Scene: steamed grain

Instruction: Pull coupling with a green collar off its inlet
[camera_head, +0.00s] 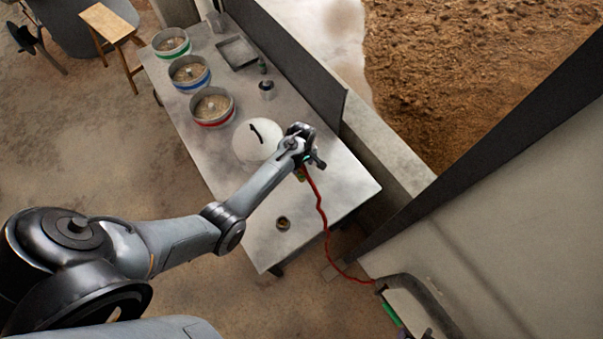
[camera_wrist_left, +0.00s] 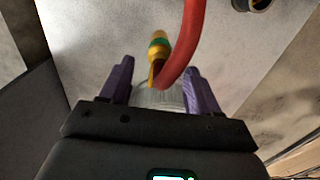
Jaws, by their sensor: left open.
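The gripper's two purple fingers stand apart, one on each side, with no visible contact on the coupling. A red hose (camera_wrist_left: 187,45) curves up past the coupling and partly covers it. A pale ribbed round part (camera_wrist_left: 158,98) lies between the finger bases; whether it is the inlet I cannot tell. In the head view my left gripper (camera_head: 309,158) is over the table beside a white dome (camera_head: 246,146) and hides most of the coupling.
The red hose (camera_head: 321,215) runs off the metal table (camera_head: 330,190) toward a unit at the lower right. A small dark-rimmed cup (camera_head: 283,223) stands near the front. Pots with red (camera_head: 211,122), blue (camera_head: 189,86) and green (camera_head: 171,52) bands line the left edge.

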